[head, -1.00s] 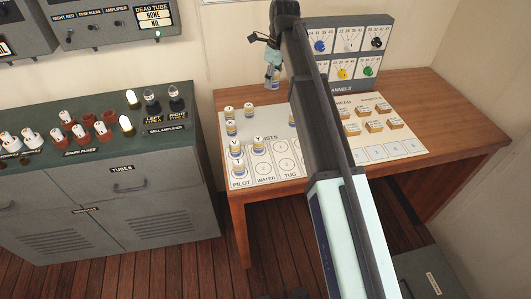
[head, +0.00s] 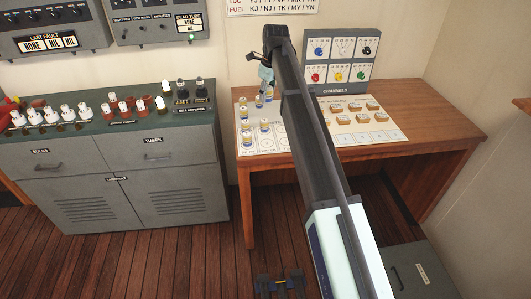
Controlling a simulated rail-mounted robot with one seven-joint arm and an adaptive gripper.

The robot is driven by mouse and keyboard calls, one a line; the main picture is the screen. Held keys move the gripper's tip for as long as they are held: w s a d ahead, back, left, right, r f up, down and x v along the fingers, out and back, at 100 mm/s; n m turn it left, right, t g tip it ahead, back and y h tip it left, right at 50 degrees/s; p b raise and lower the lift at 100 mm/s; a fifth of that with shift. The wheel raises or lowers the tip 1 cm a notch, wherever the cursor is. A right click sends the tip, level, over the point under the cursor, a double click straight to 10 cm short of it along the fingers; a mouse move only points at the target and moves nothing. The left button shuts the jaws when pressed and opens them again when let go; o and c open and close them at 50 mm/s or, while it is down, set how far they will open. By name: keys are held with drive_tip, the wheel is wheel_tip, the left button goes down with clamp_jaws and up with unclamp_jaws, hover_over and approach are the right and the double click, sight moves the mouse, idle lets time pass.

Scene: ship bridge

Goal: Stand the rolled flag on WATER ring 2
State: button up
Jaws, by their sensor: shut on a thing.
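My gripper (head: 265,77) is at the far end of my arm, over the back left of the desk. It is shut on a small rolled flag (head: 268,93), pale with a blue and yellow band. I cannot tell whether the flag's foot touches the mat. Several similar rolled flags (head: 246,137) stand upright at the left of the white mat (head: 283,146). The WATER column (head: 267,147) is the second from the left at the mat's front. Its ring numbers are too small to read, and one flag (head: 264,126) stands in or near this column. My arm hides the mat's middle.
A wooden desk (head: 430,145) carries the mat, several small tan blocks (head: 356,119) and a grey CHANNELS panel (head: 338,62). A grey cabinet (head: 120,180) with tubes on top stands at the left. The desk's right side is clear.

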sight(265, 142)
drive_tip(key=shift+s+f, duration=0.2)
drive_tip(key=shift+f, duration=0.05)
wheel_tip(265, 142, down, 20)
drive_tip(key=p, duration=0.5)
drive_tip(key=shift+w+r, duration=0.15)
drive_tip(key=shift+r, duration=0.05)
drive_tip(key=shift+f, duration=0.2)
drive_tip(key=o, duration=1)
drive_tip(key=shift+r, duration=0.1)
drive_tip(key=r+b, duration=0.1)
drive_tip(key=r, duration=0.3)
drive_tip(key=d+r+b, duration=0.1)
drive_tip(key=r, duration=0.3)
drive_tip(key=s+r+b, duration=0.1)
drive_tip(key=r, duration=0.3)
drive_tip(key=shift+d, duration=0.2)
